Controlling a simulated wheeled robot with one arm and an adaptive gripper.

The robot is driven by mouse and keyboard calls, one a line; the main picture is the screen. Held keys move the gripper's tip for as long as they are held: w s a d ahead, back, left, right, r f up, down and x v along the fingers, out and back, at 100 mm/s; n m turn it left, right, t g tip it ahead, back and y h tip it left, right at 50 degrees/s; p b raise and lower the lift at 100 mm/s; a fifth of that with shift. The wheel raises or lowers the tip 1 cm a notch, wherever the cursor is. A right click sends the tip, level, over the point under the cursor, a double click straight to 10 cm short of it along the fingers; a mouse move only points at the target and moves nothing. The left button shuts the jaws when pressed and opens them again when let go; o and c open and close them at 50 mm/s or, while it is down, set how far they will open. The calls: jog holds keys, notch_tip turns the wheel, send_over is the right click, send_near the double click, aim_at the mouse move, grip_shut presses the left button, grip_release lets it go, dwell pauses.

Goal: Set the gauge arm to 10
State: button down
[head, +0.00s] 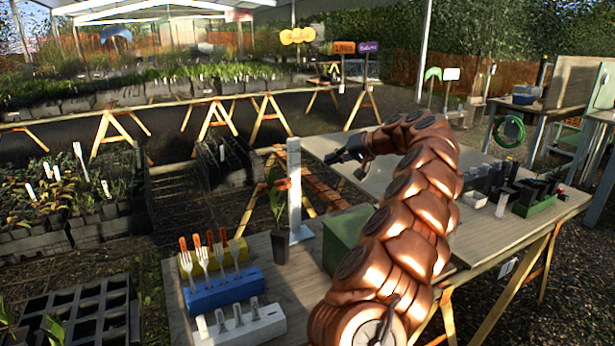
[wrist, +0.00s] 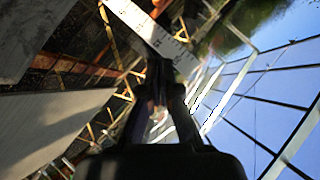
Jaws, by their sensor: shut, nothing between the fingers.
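The gauge is a tall white post (head: 294,190) on a flat base, standing upright on the near table beside a potted seedling. A small reddish piece (head: 283,184) shows at the post's left side at mid height; I cannot tell if it is the gauge arm. In the wrist view, the white post (wrist: 132,18) with dark scale marks runs slantwise at the top; its numbers are unreadable. My gripper (head: 332,158) is shut and empty, right of the post's upper part in the head view. In the wrist view its fingers (wrist: 158,72) are together, pointing toward the post.
The seedling in a dark pot (head: 278,240) stands close left of the post. A green tray (head: 535,205) with dark pots stands at right.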

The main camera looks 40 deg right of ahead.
jog(key=shift+f, duration=0.15)
jog(key=s+a+f+p+x, duration=0.1)
jog(key=a+x, duration=0.1)
jog(key=x, duration=1.1)
jog(key=shift+s+f+p, duration=0.2)
jog(key=shift+s+p, duration=0.1)
jog(key=shift+p, duration=0.1)
jog(key=shift+a+f+b, duration=0.2)
jog(key=shift+f+b, duration=0.35)
jog(key=shift+b, duration=0.55)
jog(key=shift+r, duration=0.1)
